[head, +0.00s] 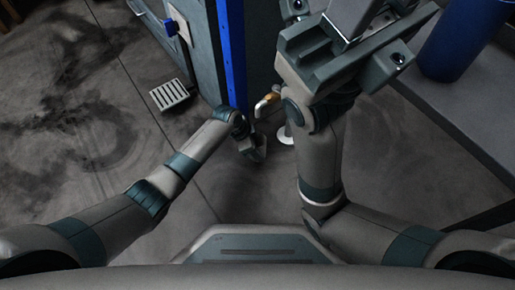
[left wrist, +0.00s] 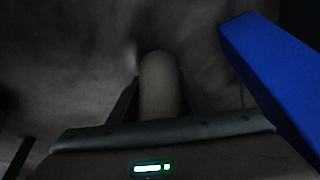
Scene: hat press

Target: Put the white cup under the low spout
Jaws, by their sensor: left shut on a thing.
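My left gripper (head: 252,148) reaches in low beside the blue upright edge of a machine. In the left wrist view it is shut on a pale, round-ended cylinder (left wrist: 160,85), which looks grey in the dim light and appears to be the white cup. In the head view the held thing is hidden or too small to make out. A pale spout with a brass part (head: 266,103) shows just above and right of my left gripper; I cannot tell if it is the low spout. My right gripper (head: 342,42) is raised close to the camera, and its fingers are not clear.
The grey machine (head: 204,62) stands at the top middle. A slotted grate (head: 170,95) and a blue fitting (head: 170,28) are on its left. A white disc (head: 286,135) shows beside my right arm. A blue cylinder (head: 463,38) stands on a grey bench (head: 440,98).

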